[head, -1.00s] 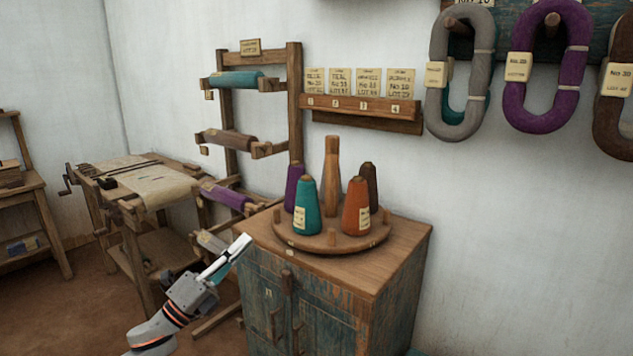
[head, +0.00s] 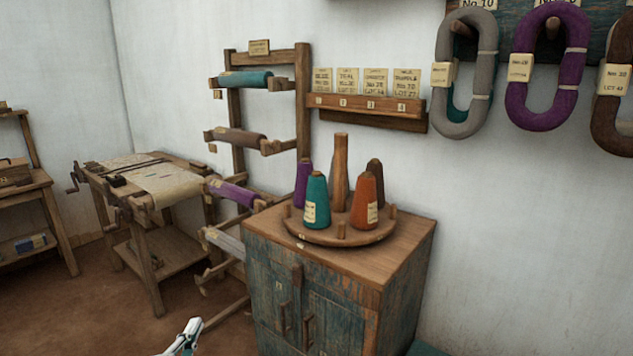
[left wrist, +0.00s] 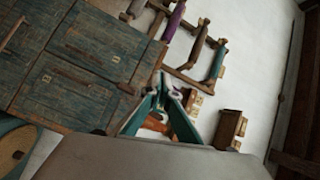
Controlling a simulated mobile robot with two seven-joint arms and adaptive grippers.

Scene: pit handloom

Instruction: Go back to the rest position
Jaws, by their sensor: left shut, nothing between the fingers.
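My left gripper (head: 190,332) is at the bottom edge of the head view, low and in front of the cabinet, with only its finger ends showing. It is shut and empty. In the left wrist view its fingers (left wrist: 168,88) come together at the tips, with nothing between them. It is apart from the cabinet (head: 330,318) and from the cones on top. My right gripper is not in view.
The cabinet carries a round wooden stand (head: 365,237) with a teal cone (head: 316,203), an orange cone (head: 364,205) and others. A roll rack (head: 302,100) and a work table (head: 150,185) stand to the left. Yarn hanks hang upper right. Brown floor (head: 85,315) is open at lower left.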

